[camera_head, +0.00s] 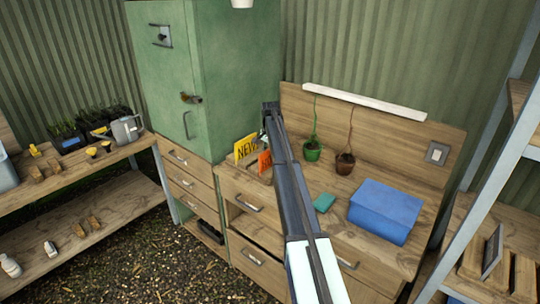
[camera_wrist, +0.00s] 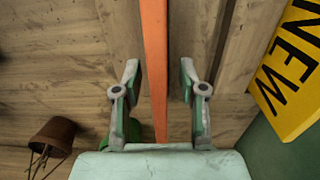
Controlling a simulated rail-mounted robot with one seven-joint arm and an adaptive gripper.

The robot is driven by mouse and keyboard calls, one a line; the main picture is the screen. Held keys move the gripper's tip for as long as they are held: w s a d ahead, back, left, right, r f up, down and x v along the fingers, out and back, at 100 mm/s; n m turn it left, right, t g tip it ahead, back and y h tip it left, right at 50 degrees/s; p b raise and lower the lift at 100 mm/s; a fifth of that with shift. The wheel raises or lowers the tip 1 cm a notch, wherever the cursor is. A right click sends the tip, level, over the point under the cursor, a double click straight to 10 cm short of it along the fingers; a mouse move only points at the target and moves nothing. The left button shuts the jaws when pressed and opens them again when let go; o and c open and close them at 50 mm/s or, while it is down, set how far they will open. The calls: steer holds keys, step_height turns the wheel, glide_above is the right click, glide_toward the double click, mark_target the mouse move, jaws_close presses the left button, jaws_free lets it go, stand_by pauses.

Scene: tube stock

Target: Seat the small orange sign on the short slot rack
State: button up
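The small orange sign (camera_head: 265,163) stands at the left end of the wooden workbench, in front of a yellow NEW sign (camera_head: 244,149). In the wrist view the orange sign (camera_wrist: 154,50) is seen edge-on, as a narrow upright strip between the fingers of my gripper (camera_wrist: 158,75). The fingers are open, with a gap on each side of the sign. The yellow sign (camera_wrist: 292,75) is at the right of that view. In the head view my arm hides most of my gripper. I cannot clearly make out the short slot rack; wooden strips show beside the sign in the wrist view.
A green cabinet (camera_head: 235,80) rises behind left.

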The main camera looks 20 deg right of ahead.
steer(key=shift+r, duration=0.1)
step_height(320, 180, up, 12)
steer(key=shift+f, duration=0.1)
stand_by(0.4)
stand_by(0.5)
